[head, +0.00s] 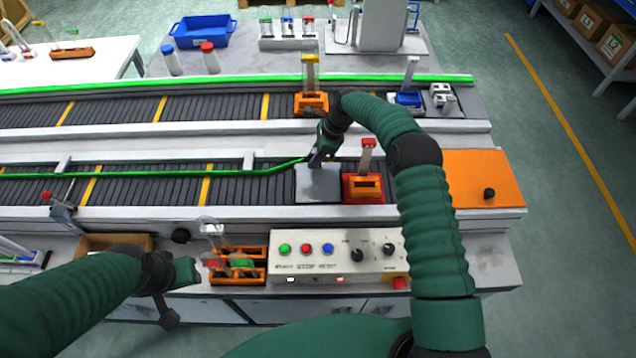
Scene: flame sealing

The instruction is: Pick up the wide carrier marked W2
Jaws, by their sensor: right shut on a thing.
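No W2 mark is readable on any carrier. An orange carrier (311,107) with a tall yellow-topped tube stands on the far conveyor. A red-orange carrier (362,190) with a red-capped piece stands on the near conveyor, right of a grey plate (319,184). My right gripper (317,160) is shut at the end of the green guide rail (240,171), above the plate's back edge and apart from both carriers. Its fingertips are small and dark. My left gripper (170,312) is low at the front left; its jaws are unclear.
An orange rack (250,277) with tubes stands beside the control panel (338,258) at the front. A blue-and-white carrier (406,99) is at the far conveyor's right end. An orange box (484,170) sits at the near conveyor's right end.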

